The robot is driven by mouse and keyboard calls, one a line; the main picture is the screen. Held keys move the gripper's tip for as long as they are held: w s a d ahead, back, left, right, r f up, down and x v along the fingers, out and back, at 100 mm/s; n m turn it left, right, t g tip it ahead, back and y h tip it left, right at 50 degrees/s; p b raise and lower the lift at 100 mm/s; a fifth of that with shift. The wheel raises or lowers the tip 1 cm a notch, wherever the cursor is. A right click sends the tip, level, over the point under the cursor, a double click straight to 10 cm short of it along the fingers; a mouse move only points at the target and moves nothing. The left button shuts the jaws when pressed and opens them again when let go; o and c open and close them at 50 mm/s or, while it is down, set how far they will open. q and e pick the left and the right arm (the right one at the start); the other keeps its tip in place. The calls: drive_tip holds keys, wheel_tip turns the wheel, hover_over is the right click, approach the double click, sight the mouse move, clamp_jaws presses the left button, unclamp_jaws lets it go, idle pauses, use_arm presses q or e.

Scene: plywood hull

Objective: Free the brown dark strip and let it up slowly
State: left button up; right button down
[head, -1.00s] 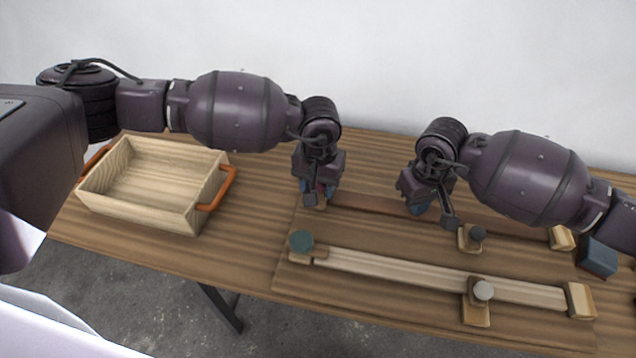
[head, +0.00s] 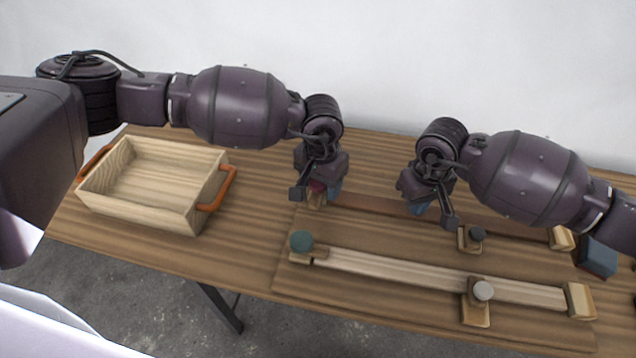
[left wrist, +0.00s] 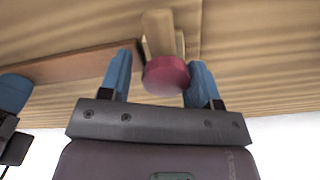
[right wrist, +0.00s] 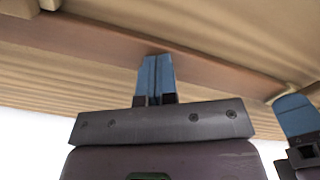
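The brown dark strip (head: 365,203) lies along the back of the board; its left part shows between my grippers, and it also shows in the left wrist view (left wrist: 80,66). At its left end is a red knob (left wrist: 166,75) on a small wooden piece (left wrist: 157,33); I cannot tell whether that piece overlaps the strip. My left gripper (left wrist: 160,82) is open, with a blue finger on each side of the knob. My right gripper (right wrist: 155,65) is shut with its fingertips at the strip; whether they touch it is unclear. It also shows in the head view (head: 421,208).
A light strip (head: 430,274) lies in front, with a green knob (head: 301,241) and a grey knob (head: 482,290). A dark grey knob (head: 477,234) and end block (head: 562,238) are at the back right. A wooden tray (head: 140,207) and a blue block (head: 598,256) stand at the sides.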

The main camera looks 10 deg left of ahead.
use_arm(q)
drive_tip(key=shift+o, duration=1.3)
drive_tip(key=shift+f, duration=0.1)
use_arm(e)
drive_tip(key=shift+s+d+f, duration=0.1)
drive_tip(key=shift+d+f, duration=0.05)
drive_tip(key=shift+f, duration=0.05)
use_arm(q)
drive_tip(key=shift+o, duration=0.2)
drive_tip(key=shift+a+f, duration=0.1)
drive_tip(key=shift+a, duration=0.05)
drive_tip(key=shift+a+r, duration=0.1)
drive_tip(key=shift+r, duration=3.3)
drive_tip(key=shift+r, duration=0.1)
use_arm(e)
drive_tip(key=shift+r, duration=0.15)
use_arm(q)
drive_tip(key=shift+r, duration=0.2)
use_arm(e)
drive_tip(key=shift+r, duration=0.35)
use_arm(q)
drive_tip(key=shift+r+p, duration=1)
drive_tip(key=shift+r, duration=0.45)
use_arm(e)
drive_tip(key=shift+r, duration=2.7)
